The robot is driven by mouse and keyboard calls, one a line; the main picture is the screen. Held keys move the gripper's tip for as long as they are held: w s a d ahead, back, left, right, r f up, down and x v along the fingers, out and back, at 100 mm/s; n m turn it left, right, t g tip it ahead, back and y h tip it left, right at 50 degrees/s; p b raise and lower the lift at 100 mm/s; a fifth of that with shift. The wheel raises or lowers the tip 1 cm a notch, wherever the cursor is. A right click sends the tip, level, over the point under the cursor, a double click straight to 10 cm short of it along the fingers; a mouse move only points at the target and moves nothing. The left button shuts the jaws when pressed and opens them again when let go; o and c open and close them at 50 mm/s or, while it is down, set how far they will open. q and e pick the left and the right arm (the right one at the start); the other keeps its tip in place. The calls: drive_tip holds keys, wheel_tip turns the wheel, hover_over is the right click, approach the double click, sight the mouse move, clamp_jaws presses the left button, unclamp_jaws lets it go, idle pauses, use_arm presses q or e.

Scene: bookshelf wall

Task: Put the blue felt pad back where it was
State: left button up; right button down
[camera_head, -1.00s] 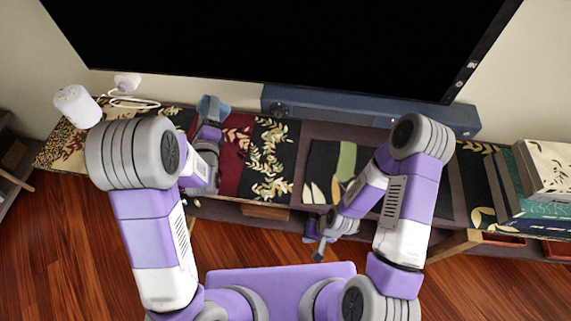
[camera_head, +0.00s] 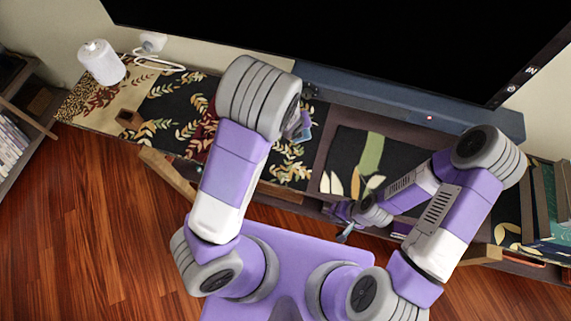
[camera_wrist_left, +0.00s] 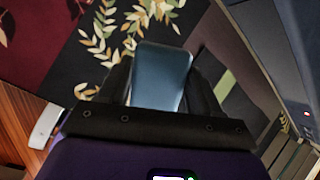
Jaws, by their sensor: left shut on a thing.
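The blue felt pad (camera_wrist_left: 160,76) is a flat blue-grey piece held between the two dark fingers of my left gripper (camera_wrist_left: 161,92). In the left wrist view, dark cloth with a leaf pattern lies behind it. In the head view, a bit of the pad (camera_head: 304,127) shows just right of my left arm's big grey joint, over the leaf-patterned cloth; the arm hides most of that gripper. Whether the pad touches the cloth, I cannot tell. My right gripper (camera_head: 345,233) hangs at the front edge of the low bench, away from the pad; its jaw opening is too small to judge.
The low bench carries patterned cloths (camera_head: 165,103), a white canister (camera_head: 101,63), a small brown box (camera_head: 129,119) and a framed dark panel (camera_head: 400,157). A blue soundbar (camera_head: 400,100) and a large black screen (camera_head: 350,40) stand behind. Books (camera_head: 548,205) are stacked at right.

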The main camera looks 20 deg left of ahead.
use_arm(q)
drive_tip(key=s+a+f+m+g+y, duration=0.1)
drive_tip(key=s+a+f+g+y, duration=0.1)
drive_tip(key=s+f+g, duration=0.3)
drive_tip(key=b, duration=0.2)
hover_over(285, 160)
drive_tip(key=shift+m+t, duration=0.3)
drive_tip(key=f, duration=0.3)
drive_tip(key=s+f, duration=0.1)
drive_tip(key=f, duration=0.1)
drive_tip(key=shift+d+f, duration=0.1)
drive_tip(key=shift+d, duration=0.05)
wheel_tip(285, 160, down, 4)
drive_tip(key=shift+f+b, duration=0.1)
drive_tip(key=shift+b, duration=0.4)
drive_tip(key=o, duration=1.4)
